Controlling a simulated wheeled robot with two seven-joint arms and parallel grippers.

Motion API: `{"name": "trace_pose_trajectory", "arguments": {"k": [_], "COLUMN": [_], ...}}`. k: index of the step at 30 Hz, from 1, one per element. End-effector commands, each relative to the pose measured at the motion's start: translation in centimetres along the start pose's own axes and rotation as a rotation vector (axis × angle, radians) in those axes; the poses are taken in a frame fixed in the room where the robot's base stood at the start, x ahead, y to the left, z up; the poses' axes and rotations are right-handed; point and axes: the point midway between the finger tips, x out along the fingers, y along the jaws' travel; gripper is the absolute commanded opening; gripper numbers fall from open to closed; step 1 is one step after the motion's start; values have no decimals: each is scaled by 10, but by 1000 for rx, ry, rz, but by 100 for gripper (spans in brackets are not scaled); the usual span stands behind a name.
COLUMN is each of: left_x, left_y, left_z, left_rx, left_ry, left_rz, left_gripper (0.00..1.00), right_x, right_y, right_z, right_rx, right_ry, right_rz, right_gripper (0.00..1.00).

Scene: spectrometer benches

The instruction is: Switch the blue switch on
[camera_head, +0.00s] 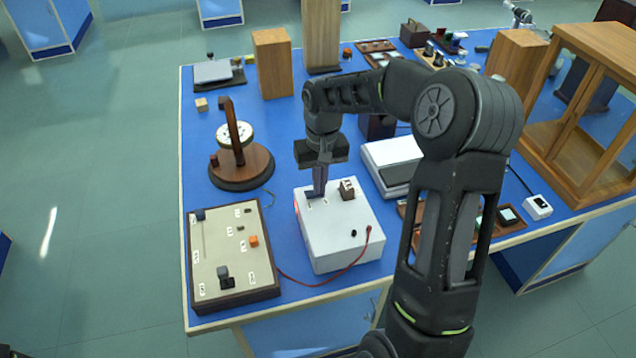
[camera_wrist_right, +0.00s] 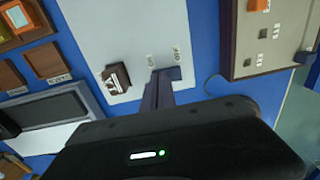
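My right gripper (camera_head: 316,192) points down at the top of a white box (camera_head: 345,240), near its far left edge. Its fingers look shut together, and their tips are at or just above the box top. In the right wrist view the narrow fingers (camera_wrist_right: 162,90) end close to two small labels; one seems to read OFF (camera_wrist_right: 177,52). A dark blue-grey piece (camera_wrist_right: 171,73) shows at the tips; I cannot tell whether it is the blue switch or the fingertip. My left gripper is not in view.
A dark block (camera_head: 347,189) stands on the white box beside the fingers. A red cable (camera_head: 330,284) runs from the box toward the panel. A round wooden stand (camera_head: 243,168) is behind left; a grey-topped device (camera_head: 392,163) is behind right.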

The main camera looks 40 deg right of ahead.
Motion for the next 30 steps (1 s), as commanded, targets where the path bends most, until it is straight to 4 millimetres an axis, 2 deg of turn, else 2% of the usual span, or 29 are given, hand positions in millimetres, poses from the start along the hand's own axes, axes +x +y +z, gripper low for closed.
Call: {"name": "trace_pose_trajectory", "arguments": {"k": [1, 6, 19, 30], "left_x": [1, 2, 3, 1], "left_y": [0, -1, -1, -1], "left_z": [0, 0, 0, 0], "left_rx": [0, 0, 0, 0], "left_ry": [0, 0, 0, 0], "left_rz": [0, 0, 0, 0], "left_gripper": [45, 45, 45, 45], "right_x": [8, 10, 8, 6], "right_y": [1, 0, -18, -20], "right_z": [4, 6, 6, 5], "right_rx": [-2, -2, -2, -5], "right_ry": [-16, -20, -21, -18], "right_rz": [3, 3, -2, -4], "right_gripper": [0, 0, 0, 0]}}
